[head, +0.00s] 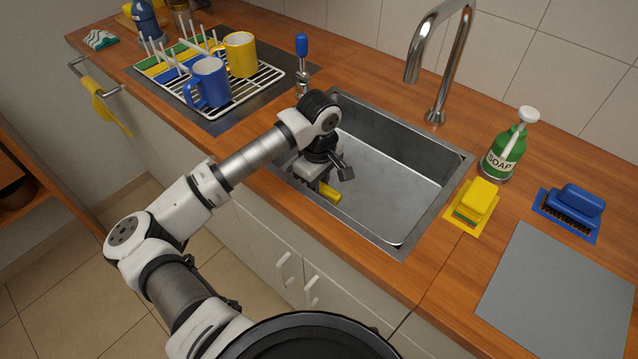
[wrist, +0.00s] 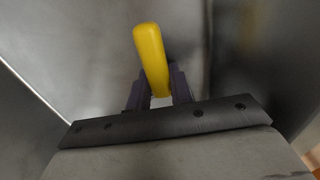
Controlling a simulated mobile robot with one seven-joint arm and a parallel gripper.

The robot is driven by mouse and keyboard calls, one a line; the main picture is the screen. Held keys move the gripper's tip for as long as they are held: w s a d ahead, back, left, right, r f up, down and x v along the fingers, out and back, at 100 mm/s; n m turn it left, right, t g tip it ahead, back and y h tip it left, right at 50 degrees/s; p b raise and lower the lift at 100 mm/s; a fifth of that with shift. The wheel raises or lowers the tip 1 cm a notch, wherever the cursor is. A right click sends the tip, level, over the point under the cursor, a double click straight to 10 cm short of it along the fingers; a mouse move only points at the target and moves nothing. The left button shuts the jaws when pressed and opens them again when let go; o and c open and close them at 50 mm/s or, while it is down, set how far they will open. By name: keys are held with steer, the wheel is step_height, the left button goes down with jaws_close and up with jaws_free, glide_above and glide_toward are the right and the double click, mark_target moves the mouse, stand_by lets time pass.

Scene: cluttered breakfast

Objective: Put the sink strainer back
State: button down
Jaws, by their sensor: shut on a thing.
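My gripper (head: 322,185) is down inside the steel sink (head: 395,190), near its left front corner. It is shut on a yellow handle-like piece (head: 330,193). In the wrist view the yellow piece (wrist: 151,58) sticks out between the two dark fingers of my gripper (wrist: 158,90). Grey sink walls surround it there. I cannot tell whether the yellow piece belongs to the sink strainer; no strainer basket shows clearly. The drain opening does not show; my arm and gripper hide part of the sink.
A blue-handled metal piece (head: 302,62) stands by the sink's left back corner. A rack (head: 262,82) with blue and yellow mugs is at left. The tap (head: 437,60) rises behind the sink. A soap bottle (head: 505,150), yellow sponge (head: 475,202) and blue brush (head: 574,203) stand at right.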

steer(key=shift+f, duration=0.2)
steer(key=c, duration=1.2)
jaws_free()
steer(key=shift+o, duration=0.5)
steer(key=o, duration=0.5)
steer(key=shift+r, duration=0.1)
